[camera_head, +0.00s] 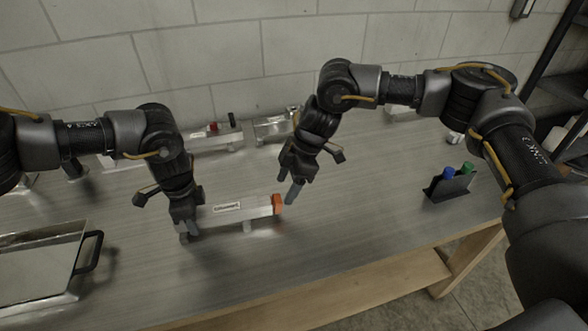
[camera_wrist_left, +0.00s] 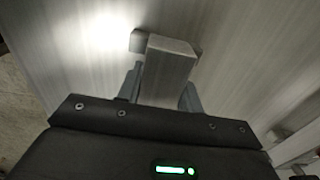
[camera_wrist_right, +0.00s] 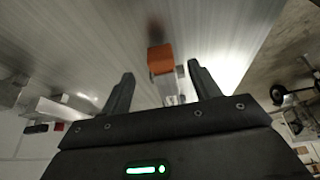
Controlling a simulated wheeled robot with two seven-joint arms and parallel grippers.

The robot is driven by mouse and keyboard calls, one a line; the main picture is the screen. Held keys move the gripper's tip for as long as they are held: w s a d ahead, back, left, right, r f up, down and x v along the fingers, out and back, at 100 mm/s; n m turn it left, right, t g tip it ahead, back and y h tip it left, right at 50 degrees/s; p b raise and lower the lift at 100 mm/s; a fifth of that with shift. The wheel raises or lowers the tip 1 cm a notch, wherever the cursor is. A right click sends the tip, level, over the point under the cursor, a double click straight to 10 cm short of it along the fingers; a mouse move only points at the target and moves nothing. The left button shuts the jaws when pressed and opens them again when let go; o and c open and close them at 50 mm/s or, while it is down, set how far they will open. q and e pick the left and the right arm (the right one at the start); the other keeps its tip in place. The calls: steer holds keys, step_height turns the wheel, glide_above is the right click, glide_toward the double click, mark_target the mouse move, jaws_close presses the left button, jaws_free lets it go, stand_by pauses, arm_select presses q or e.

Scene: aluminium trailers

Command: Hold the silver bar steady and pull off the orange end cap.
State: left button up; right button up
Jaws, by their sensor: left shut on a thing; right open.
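The silver bar (camera_head: 240,210) lies level on supports above the metal bench, with a label on its side. The orange end cap (camera_head: 277,204) sits on its right end. My left gripper (camera_head: 188,230) is shut on the bar near its left end; the left wrist view shows the bar (camera_wrist_left: 170,62) between its fingers. My right gripper (camera_head: 289,190) is open and empty, just right of and above the cap. In the right wrist view the cap (camera_wrist_right: 161,58) lies ahead, between and beyond the open fingers (camera_wrist_right: 160,85), not touching them.
A metal tray with a black handle (camera_head: 90,251) stands at the left front. A dark holder with blue and green pens (camera_head: 450,183) is at the right. Metal fixtures (camera_head: 216,137) line the back by the block wall. The bench front between bar and holder is clear.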

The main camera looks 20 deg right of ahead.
mark_target(280, 198)
steer(key=x, duration=0.5)
steer(key=shift+a+f, duration=0.1)
steer(key=shift+f, duration=0.25)
steer(key=c, duration=1.1)
steer(key=shift+o, duration=0.2)
steer(key=shift+s+d, duration=0.15)
steer(key=shift+d, duration=2.05)
step_height(280, 198, up, 9)
